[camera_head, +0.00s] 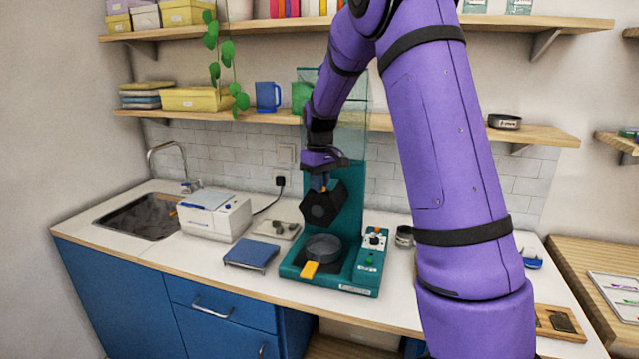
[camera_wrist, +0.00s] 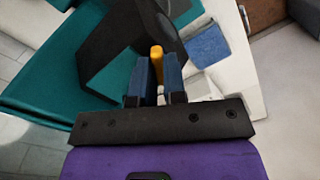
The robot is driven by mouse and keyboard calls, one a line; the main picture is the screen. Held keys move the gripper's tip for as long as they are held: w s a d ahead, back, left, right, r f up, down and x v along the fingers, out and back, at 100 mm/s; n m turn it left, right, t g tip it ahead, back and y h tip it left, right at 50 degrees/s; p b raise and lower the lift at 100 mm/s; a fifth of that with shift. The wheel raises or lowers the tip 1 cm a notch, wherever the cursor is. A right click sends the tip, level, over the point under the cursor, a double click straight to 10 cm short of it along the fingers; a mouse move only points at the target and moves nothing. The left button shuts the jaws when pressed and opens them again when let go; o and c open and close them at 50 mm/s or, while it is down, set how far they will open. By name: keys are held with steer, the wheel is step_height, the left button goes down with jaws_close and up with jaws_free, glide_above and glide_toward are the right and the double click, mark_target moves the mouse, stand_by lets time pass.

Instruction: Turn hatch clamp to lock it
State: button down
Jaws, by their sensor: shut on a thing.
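The teal machine (camera_head: 347,200) stands on the counter, with a black angular head (camera_head: 322,207) raised on its upright back; the black part (camera_wrist: 120,45) also shows in the wrist view. My gripper (camera_head: 320,184) reaches down to the top of this head. In the wrist view, my gripper (camera_wrist: 158,75) has its two blue fingers shut on an orange handle (camera_wrist: 156,52), which I take to be the hatch clamp. Its lower part is hidden between the fingers. I cannot tell how far the clamp is turned. A round dark pan (camera_head: 323,247) sits on the machine's base below the head.
An orange tab (camera_head: 309,270) sticks out at the base front. A control box (camera_head: 371,257) stands at its right, a blue pad (camera_head: 251,254) and a white appliance (camera_head: 214,214) at its left. Shelves (camera_head: 160,114) run above the counter.

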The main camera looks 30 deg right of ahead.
steer(key=m, duration=1.2)
stand_by(0.6)
steer(key=c, duration=1.2)
jaws_free()
steer(key=r, duration=1)
steer(key=shift+d+r, duration=0.2)
steer(key=shift+r, duration=0.15)
